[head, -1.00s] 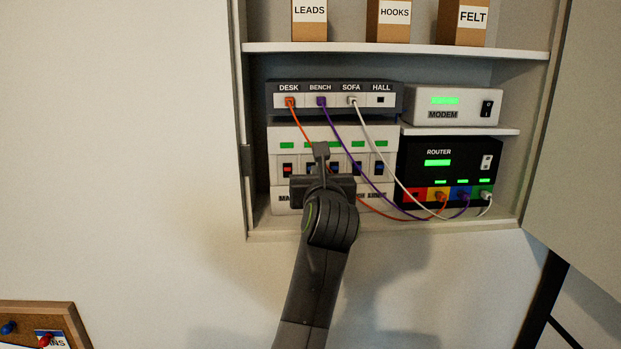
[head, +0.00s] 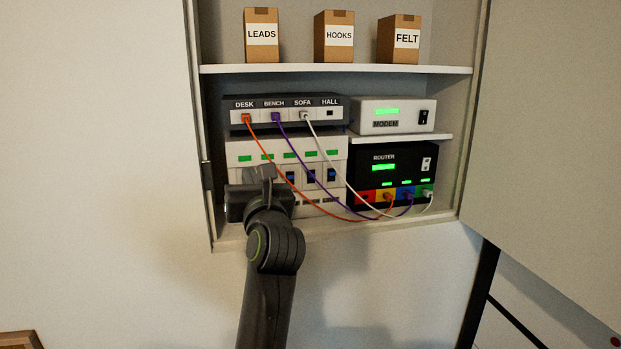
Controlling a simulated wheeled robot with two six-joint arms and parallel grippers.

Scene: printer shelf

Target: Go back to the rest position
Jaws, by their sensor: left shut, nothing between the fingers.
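My left gripper (head: 266,174) is shut and empty. It is in front of the left part of a white switch box (head: 335,150) in the open cabinet and hides its left switches and part of its labels. I cannot tell how much gap there is between the gripper and the box. My left arm comes up from the bottom of the picture. My right gripper is not in view.
A patch panel (head: 340,101) sits on the box. Orange (head: 292,185), purple (head: 313,178) and white (head: 335,150) cables hang from it to the router (head: 364,172). A modem (head: 370,125) stands above the router. The cabinet door (head: 550,140) is open at the right.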

